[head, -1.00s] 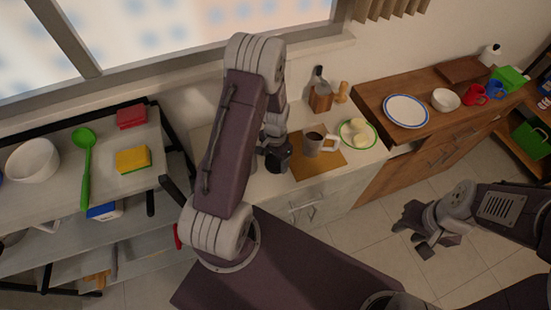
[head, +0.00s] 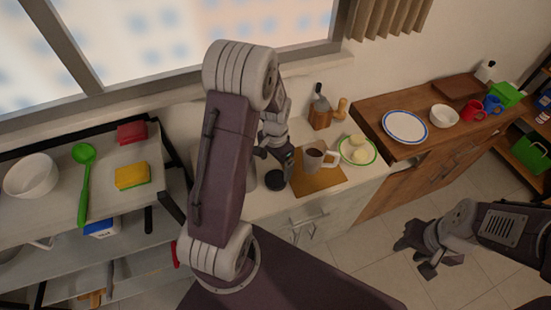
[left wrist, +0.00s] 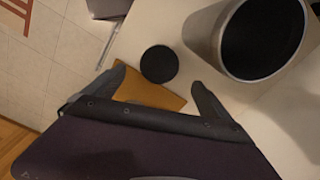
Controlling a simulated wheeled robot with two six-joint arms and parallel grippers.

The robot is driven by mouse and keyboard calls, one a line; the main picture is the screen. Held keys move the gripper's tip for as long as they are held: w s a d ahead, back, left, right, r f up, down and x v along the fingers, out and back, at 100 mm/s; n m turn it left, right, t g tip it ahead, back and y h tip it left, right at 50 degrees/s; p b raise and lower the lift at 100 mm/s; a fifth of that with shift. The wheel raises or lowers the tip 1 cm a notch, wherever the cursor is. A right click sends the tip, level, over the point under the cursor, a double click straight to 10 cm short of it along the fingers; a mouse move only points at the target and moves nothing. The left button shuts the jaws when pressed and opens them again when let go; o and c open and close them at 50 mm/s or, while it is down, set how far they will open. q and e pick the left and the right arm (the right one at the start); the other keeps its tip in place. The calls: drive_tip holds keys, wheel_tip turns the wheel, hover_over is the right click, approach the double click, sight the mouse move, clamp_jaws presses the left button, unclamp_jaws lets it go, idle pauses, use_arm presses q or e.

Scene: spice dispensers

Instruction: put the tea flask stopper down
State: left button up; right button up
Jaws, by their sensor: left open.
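The tea flask stopper, a dark round disc (head: 275,179), rests on the white counter just left of the tan board. In the left wrist view the stopper (left wrist: 159,64) shows between and beyond my open fingertips, with clear space on both sides. My left gripper (left wrist: 157,79) is open and empty; in the head view it (head: 284,160) is close to the stopper, partly hidden by its own arm. The flask (left wrist: 262,42), a grey cylinder with a dark open mouth, stands to the right in the left wrist view. My right gripper (head: 416,256) appears open and empty, over the floor.
A mug (head: 313,160) stands on the tan board (head: 325,181) beside the stopper. A green-rimmed plate (head: 373,157) with pale food is further right. A wooden block (head: 320,117) with a utensil stands behind. A shelf (head: 50,210) is at the left.

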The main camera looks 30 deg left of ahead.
use_arm(q)
wheel_tip(320, 180, up, 5)
drive_tip(key=s+d+r+n+t, duration=0.1)
drive_tip(key=s+d+n, duration=0.3)
drive_tip(key=s+d, duration=0.3)
drive_tip(key=s, duration=0.3)
drive_tip(key=shift+r, duration=0.15)
drive_tip(key=shift+s+d, duration=0.15)
idle(0.7)
